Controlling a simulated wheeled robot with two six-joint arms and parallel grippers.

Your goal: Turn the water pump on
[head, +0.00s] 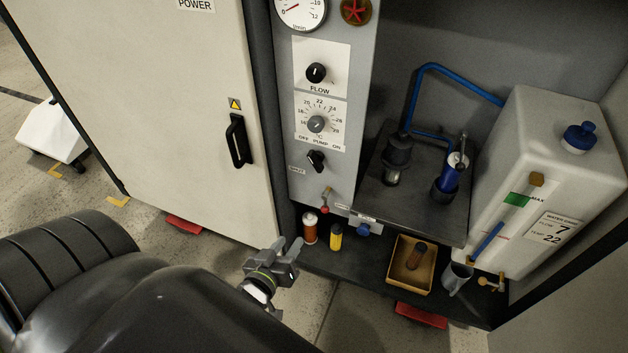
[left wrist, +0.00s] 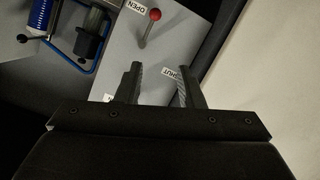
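The black pump knob (head: 316,160) sits low on the grey control panel (head: 308,187), under the label "OFF PUMP ON". It looks tilted, and I cannot tell which word it points at. My left gripper (head: 291,247) is in front of the panel's lower end, below the knob and apart from it. Its fingers (left wrist: 158,88) are spread with nothing between them in the left wrist view. A red-balled lever (head: 326,196) is below the knob; it also shows in the left wrist view (left wrist: 152,22), beyond the fingers, between "OPEN" and "SHUT" labels. My right gripper is not in view.
Above the pump knob are a temperature dial (head: 316,124), a flow knob (head: 316,73) and a gauge (head: 300,10). An orange bottle (head: 310,229) and a yellow one (head: 336,237) stand below the panel. A white water tank (head: 540,140) is at right, a cabinet door (head: 150,110) at left.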

